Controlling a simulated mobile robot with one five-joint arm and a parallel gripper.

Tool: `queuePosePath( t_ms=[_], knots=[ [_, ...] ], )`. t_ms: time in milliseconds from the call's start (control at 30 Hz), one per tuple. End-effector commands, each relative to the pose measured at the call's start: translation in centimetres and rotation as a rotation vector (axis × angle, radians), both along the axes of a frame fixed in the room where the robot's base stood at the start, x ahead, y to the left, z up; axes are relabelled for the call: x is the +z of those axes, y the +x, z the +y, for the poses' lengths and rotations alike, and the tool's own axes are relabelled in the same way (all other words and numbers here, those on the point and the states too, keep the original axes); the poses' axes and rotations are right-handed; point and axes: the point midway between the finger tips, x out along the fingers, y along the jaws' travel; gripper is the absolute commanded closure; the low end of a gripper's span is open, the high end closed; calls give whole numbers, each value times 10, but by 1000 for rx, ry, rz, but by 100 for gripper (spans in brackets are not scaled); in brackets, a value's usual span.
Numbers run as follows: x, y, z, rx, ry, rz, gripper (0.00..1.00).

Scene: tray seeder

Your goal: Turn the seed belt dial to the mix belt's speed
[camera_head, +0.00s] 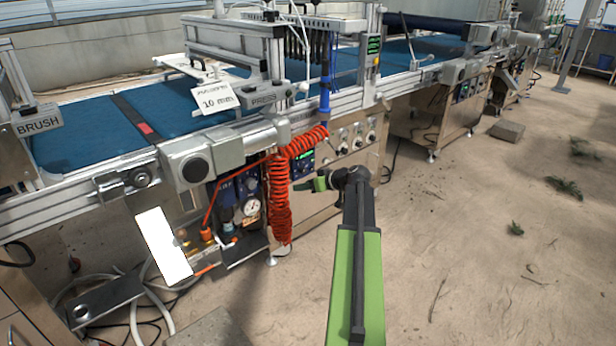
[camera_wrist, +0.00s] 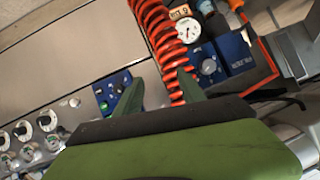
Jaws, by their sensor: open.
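A row of round dials with white faces and black knobs (camera_head: 357,142) sits on the metal cabinet front in the head view. It also shows at the lower left of the wrist view (camera_wrist: 46,122). Their labels are too small to read, so I cannot tell which is the seed belt dial or the mix belt's. A blue control box with a green display (camera_head: 303,156) sits left of the dials; it also shows in the wrist view (camera_wrist: 113,90). My gripper (camera_head: 318,184) is open and empty, below the box and dials. Its two fingers stand apart in the wrist view (camera_wrist: 158,92).
A red coiled hose (camera_head: 281,200) hangs just left of my gripper and crosses between the fingers in the wrist view. A pressure gauge (camera_head: 250,207) and a blue unit with a knob (camera_wrist: 208,66) are beyond it.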

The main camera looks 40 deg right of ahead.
Motion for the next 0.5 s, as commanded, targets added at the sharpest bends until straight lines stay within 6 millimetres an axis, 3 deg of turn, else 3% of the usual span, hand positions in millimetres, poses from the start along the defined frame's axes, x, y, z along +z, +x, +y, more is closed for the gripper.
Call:
queuePosePath(
  t_ms=[33,100,200,367,500],
  knots=[
    [6,-17,-41,-46,-26,-47,53],
    [15,-36,-76,-89,-59,-99,53],
    [23,-51,-101,-121,-87,-136,53],
    [25,-53,-106,-127,-94,-145,53],
    [16,-38,-107,-124,-92,-144,53]
  ],
)
